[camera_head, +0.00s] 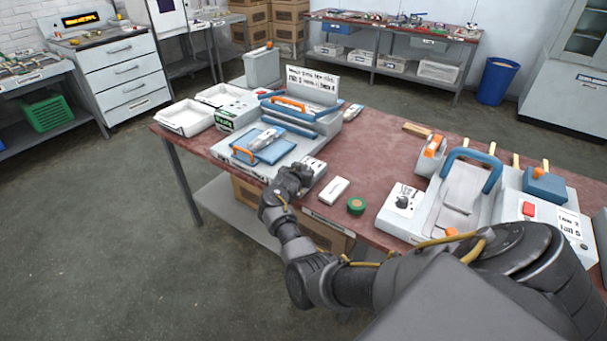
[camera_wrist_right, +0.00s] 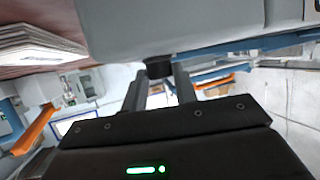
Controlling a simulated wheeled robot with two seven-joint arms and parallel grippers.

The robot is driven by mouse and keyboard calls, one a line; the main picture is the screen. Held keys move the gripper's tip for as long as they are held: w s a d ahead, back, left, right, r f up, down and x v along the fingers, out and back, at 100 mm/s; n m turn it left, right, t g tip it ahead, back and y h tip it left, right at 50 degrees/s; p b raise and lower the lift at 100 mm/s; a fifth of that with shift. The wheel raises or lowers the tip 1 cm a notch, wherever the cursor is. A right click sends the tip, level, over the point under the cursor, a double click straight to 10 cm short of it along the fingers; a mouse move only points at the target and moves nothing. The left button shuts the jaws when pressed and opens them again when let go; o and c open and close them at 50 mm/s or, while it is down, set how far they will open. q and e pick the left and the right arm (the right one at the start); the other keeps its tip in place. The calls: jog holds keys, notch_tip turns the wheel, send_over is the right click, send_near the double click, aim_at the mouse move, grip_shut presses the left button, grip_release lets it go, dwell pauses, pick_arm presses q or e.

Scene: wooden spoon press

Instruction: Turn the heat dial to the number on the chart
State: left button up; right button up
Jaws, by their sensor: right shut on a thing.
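A grey press (camera_head: 262,165) with blue and orange handles stands on the red-brown table. A white chart sign (camera_head: 313,85) with handwritten-looking black lines stands behind it; its text is too small to read. My right gripper (camera_head: 298,172) is at the front right corner of the press, by a white marked panel (camera_head: 315,164), and hides the dial in the head view. In the right wrist view, my right gripper (camera_wrist_right: 160,75) has its two fingers shut on a dark round knob, the heat dial (camera_wrist_right: 159,66), on a grey face. The dial's pointer and numbers do not show. My left gripper is out of view.
A white block (camera_head: 334,190) and a green round tin (camera_head: 356,205) lie right of my gripper. A second machine (camera_head: 465,190) with a blue handle stands farther right. White trays (camera_head: 184,118) are at the left end of the table (camera_head: 385,150).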

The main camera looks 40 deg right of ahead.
jog(key=shift+w+a+f+m+g+h+b, duration=0.15)
jog(key=shift+m+g+h+b, duration=0.1)
jog(key=shift+m+g+b, duration=0.3)
jog(key=shift+w+f+m+g+h+b, duration=0.1)
jog(key=shift+m+g+h+b, duration=0.2)
jog(key=shift+b, duration=0.35)
jog(key=shift+r+m+g+b, duration=0.2)
jog(key=shift+m+g+b, duration=0.25)
jog(key=shift+b, duration=0.1)
jog(key=shift+h, duration=0.25)
jog(key=o, duration=1)
jog(key=shift+c, duration=0.2)
